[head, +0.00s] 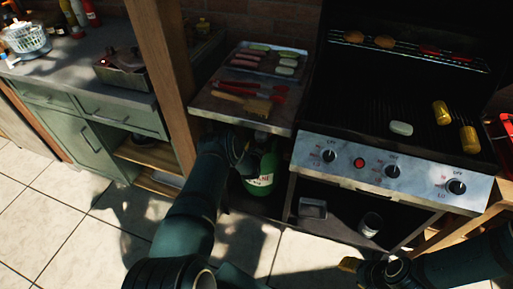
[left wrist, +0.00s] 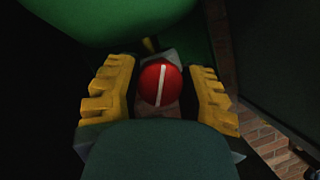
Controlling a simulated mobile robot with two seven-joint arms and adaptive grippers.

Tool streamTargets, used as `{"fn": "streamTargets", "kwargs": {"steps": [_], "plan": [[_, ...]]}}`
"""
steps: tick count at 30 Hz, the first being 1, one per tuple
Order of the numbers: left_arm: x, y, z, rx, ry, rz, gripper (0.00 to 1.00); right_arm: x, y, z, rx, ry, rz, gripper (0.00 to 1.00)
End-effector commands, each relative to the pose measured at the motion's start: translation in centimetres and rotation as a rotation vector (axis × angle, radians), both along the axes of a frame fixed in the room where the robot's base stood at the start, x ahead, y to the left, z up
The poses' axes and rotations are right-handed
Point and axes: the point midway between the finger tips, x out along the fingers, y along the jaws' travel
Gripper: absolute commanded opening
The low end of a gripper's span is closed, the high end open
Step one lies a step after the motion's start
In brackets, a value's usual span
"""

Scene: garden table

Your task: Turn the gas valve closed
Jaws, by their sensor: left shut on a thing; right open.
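The green gas bottle (head: 264,172) stands under the left side shelf of the grill, partly hidden by my left arm. Its valve (left wrist: 160,86) is a round red knob with a white line across its face, seen in the left wrist view. The line is close to upright in that picture, tilted slightly. My left gripper (left wrist: 163,68) has its yellow fingers on either side of the knob and is shut on it. In the head view my left gripper (head: 243,163) is at the bottle's top, and the knob is hidden. My right gripper (head: 350,265) is open, low at the bottom right.
The grill front (head: 395,167) has several knobs and a red button. Its side shelf (head: 222,104) holds a food tray and tools just above my left gripper. A wooden post (head: 163,60) stands left of my arm. Tiled floor (head: 60,225) is open at left.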

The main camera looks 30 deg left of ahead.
Motion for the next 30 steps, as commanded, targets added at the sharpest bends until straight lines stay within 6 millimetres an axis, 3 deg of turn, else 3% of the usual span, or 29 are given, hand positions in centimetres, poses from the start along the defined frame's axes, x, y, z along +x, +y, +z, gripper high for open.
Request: {"fn": "streamTargets", "kwargs": {"steps": [21,30], "plan": [[0.04,0.1,0.12,0.656,0.154,0.0,0.06,0.03,0.0,-0.07,0.0,-0.001,0.0,0.47],[0.04,0.17,0.22,0.852,0.201,0.002,0.06,0.03,0.0,-0.07,0.0,-0.001,0.0,0.47]]}}
